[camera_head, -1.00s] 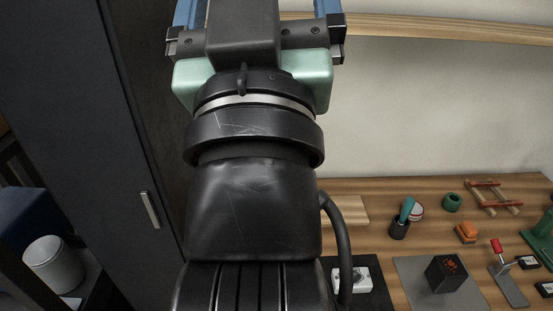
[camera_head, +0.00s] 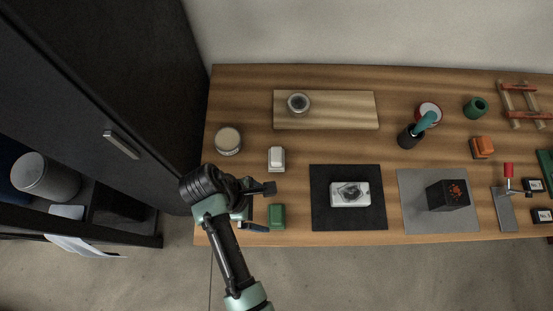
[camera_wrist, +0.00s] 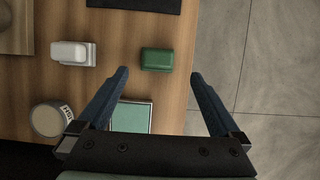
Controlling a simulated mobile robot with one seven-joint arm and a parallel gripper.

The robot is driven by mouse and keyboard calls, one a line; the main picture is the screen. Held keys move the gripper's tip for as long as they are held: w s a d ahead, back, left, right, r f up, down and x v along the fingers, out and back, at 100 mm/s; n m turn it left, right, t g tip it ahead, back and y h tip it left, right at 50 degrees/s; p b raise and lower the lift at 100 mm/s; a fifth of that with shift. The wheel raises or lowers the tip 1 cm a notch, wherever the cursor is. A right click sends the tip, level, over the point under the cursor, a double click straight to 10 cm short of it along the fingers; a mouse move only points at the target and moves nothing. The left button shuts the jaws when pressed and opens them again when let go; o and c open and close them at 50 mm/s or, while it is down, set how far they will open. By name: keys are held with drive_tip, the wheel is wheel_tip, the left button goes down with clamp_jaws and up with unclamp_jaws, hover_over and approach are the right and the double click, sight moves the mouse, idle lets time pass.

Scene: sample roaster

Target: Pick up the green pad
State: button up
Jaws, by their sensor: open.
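A dark green block (camera_head: 277,216) lies near the table's front edge in the head view. In the wrist view it shows as a rounded green block (camera_wrist: 157,59) just beyond the fingertips. A flat pale green square pad (camera_wrist: 131,116) with a light border lies on the table, seen between the fingers near the left one; my arm hides it in the head view. My gripper (camera_wrist: 160,73) is open and empty above the table's front edge. It also shows in the head view (camera_head: 266,207). The height above the table is hard to tell.
A white block (camera_head: 276,158) and a round tin (camera_head: 228,141) stand near the green block. A black mat (camera_head: 320,216) with a white device lies to the right. A dark cabinet (camera_head: 95,90) stands left. Bare floor lies in front.

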sight(277, 214)
drive_tip(key=x, duration=0.9)
drive_tip(key=shift+w+f, duration=0.15)
drive_tip(key=shift+f, duration=0.25)
drive_tip(key=c, duration=1.3)
drive_tip(key=shift+o, duration=0.2)
drive_tip(key=shift+r, duration=0.1)
wheel_tip(277, 214, up, 10)
drive_tip(key=shift+f+p, duration=0.1)
drive_tip(key=shift+p, duration=0.3)
